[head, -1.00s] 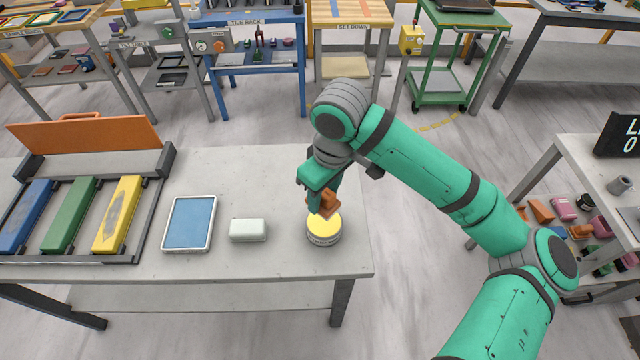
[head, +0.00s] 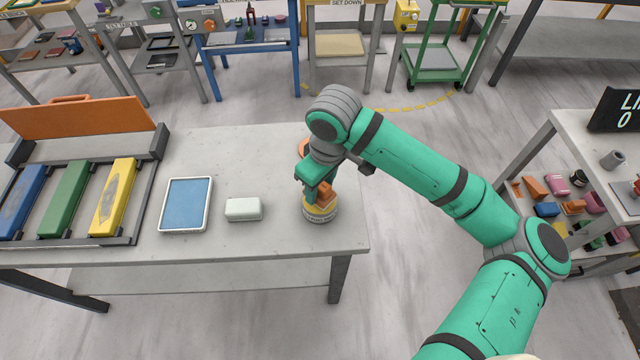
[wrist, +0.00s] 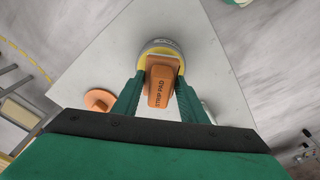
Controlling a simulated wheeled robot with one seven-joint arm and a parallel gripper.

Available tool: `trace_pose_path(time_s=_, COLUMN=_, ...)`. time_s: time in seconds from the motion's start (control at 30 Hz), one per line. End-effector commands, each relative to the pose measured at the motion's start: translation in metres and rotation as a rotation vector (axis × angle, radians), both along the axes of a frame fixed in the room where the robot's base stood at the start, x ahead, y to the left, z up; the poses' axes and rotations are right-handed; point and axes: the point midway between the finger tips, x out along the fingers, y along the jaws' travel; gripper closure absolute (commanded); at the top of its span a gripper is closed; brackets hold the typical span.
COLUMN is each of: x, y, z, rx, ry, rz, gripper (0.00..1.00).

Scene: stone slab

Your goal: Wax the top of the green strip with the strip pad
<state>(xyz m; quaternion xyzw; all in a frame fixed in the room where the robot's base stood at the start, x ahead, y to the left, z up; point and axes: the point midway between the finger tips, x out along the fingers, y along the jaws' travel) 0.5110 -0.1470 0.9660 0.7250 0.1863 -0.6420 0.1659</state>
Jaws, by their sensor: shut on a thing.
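My gripper (head: 318,195) is shut on the orange strip pad (head: 325,194). In the wrist view the pad (wrist: 160,85) sits between the fingers, with "STRIP PAD" on it. The pad is at the top of a round tin (head: 320,213) with a yellow top, near the table's right end. I cannot tell whether it touches the yellow surface. The tin also shows in the wrist view (wrist: 163,46), partly hidden by the pad. The green strip (head: 64,200) lies in a dark rack at the table's left, between the blue strip (head: 22,200) and the yellow strip (head: 112,198).
A blue-topped tray (head: 186,205) and a pale block (head: 243,209) lie between rack and tin. The rack's orange lid (head: 85,130) stands up behind the strips. A round orange thing (wrist: 100,100) lies beside my gripper. The table's back middle is clear.

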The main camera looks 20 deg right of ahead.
Motion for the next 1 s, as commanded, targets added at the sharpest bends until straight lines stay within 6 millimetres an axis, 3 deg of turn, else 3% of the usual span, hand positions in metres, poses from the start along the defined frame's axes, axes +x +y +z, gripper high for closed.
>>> trace_pose_path(time_s=1.0, x=0.0001, y=-0.0003, z=-0.0047, rx=0.0, ry=0.0, rz=-0.001, gripper=0.79)
